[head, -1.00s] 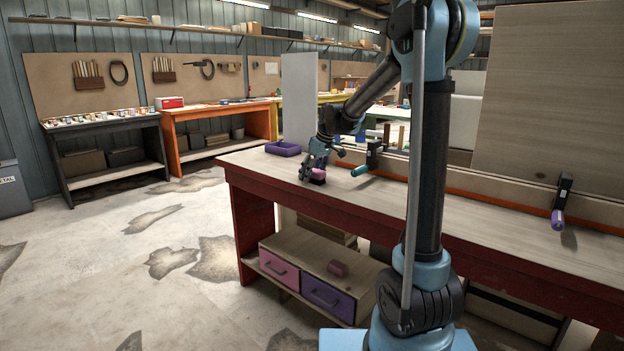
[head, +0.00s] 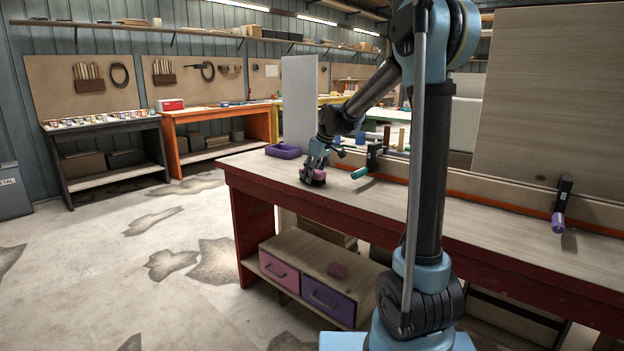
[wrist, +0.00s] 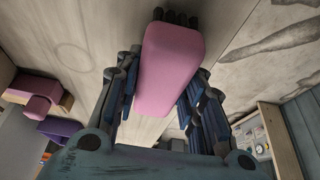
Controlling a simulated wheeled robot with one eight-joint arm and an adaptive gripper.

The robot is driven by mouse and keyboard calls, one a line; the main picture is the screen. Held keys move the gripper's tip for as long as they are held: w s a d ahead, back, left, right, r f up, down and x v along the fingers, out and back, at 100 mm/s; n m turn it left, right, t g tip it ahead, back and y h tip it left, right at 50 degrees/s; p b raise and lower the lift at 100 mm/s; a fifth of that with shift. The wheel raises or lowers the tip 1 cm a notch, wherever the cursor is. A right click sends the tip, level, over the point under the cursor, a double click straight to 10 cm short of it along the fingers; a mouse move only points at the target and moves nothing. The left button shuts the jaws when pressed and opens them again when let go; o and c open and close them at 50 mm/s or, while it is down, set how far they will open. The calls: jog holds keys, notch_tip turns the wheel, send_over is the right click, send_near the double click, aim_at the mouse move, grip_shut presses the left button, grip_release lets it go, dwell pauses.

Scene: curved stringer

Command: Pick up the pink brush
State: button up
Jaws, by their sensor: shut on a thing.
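The pink brush (wrist: 168,70) lies between the fingers of my gripper (wrist: 160,85) in the wrist view, with dark bristles at its far end. The fingers are shut on its two sides. In the head view the brush (head: 319,175) is small and partly hidden by my gripper (head: 312,176), at the left part of the red-framed workbench (head: 420,213). I cannot tell whether the bristles still touch the bench top.
A purple tray (head: 283,151) stands behind the gripper at the bench's left end. A clamp with a teal handle (head: 361,172) is to its right, and one with a purple handle (head: 558,221) is further right. Pink (head: 279,270) and purple (head: 327,299) drawers are below.

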notch_tip(320, 180, up, 10)
jog(key=shift+f, duration=0.1)
dwell(0.4)
